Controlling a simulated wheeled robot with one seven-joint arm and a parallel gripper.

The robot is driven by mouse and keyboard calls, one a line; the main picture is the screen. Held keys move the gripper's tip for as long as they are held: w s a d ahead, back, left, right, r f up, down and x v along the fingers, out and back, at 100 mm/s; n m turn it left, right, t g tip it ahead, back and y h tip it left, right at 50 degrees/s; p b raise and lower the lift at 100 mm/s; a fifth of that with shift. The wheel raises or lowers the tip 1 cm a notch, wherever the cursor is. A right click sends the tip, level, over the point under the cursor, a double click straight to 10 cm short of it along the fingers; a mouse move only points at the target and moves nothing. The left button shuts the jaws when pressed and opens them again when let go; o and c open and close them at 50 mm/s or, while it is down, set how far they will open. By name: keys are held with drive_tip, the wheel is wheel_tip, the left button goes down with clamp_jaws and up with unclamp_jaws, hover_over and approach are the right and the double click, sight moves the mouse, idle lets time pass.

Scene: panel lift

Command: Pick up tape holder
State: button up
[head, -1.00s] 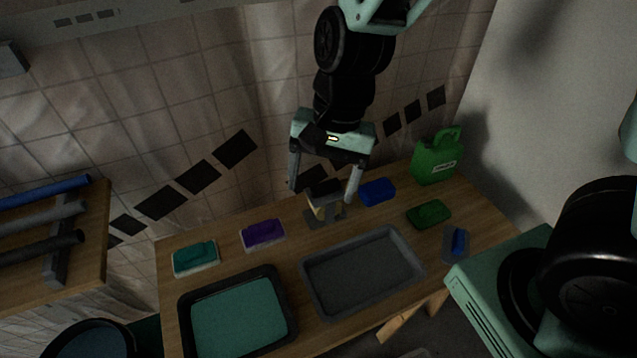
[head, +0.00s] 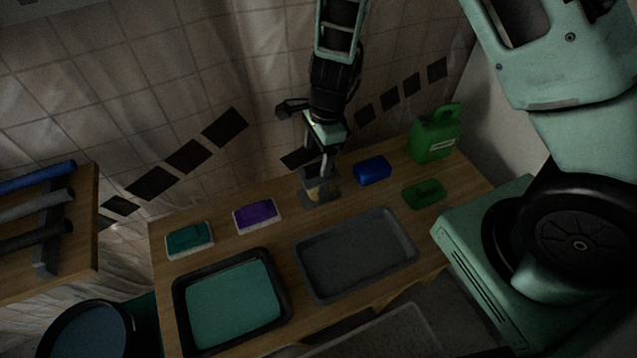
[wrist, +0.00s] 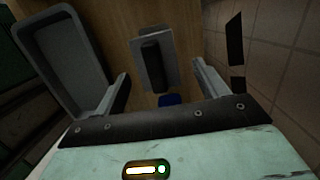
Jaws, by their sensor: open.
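A small grey item with a flat plate and a yellowish part (head: 322,190) stands at the back middle of the table. I take it for the tape holder, but it is dark and partly covered by my gripper. In the wrist view a grey plate with a dark raised block (wrist: 153,60) lies beyond and between the fingers; it appears to be the same item. My gripper (head: 326,172) is above it in the head view, fingers pointing down. In the wrist view my gripper (wrist: 160,88) is wide open and empty, with a gap to the item.
A blue block (head: 372,170) is just right of the item; a purple sponge (head: 256,215) and teal sponge (head: 190,240) lie left. A grey tray (head: 355,255) and a black-rimmed teal tray (head: 232,303) are in front. A green sponge (head: 425,194) and green canister (head: 436,138) stand right.

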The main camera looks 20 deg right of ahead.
sight(317, 174)
drive_tip(key=shift+a+f, duration=0.15)
drive_tip(key=shift+f, duration=0.65)
drive_tip(key=f, duration=0.2)
drive_tip(key=s+f+b, duration=0.1)
drive_tip(key=f, duration=0.1)
drive_tip(key=shift+w+a+f, duration=0.1)
drive_tip(key=shift+f, duration=0.55)
drive_tip(key=c, duration=1)
